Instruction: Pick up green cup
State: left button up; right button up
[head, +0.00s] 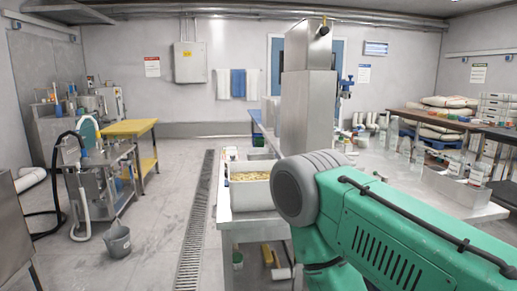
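A small green object (237,261) sits under the steel table on its lower level. It is too small to tell whether it is the green cup. No other green cup can be made out clearly. A large green and grey arm part of mine comes in from the lower right and hides part of the table behind it. Neither of my grippers is in view.
The steel table (243,218) holds a white bin (236,190) of pale beans, a tall steel machine (308,92) and several bottles. A grey bucket (117,241) stands on the floor at left, near a steel cart and a yellow table (130,127). The floor between is clear, with a drain grate (195,225).

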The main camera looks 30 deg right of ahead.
aim_at(260, 141)
jog(key=i+u, duration=0.25)
jog(key=i, duration=1.95)
jog(key=i+z, duration=0.3)
jog(key=i, duration=0.2)
jog(key=i+j+z, duration=0.25)
jog(key=i, duration=0.2)
jog(key=i+j+z, duration=0.3)
jog(key=i, duration=0.15)
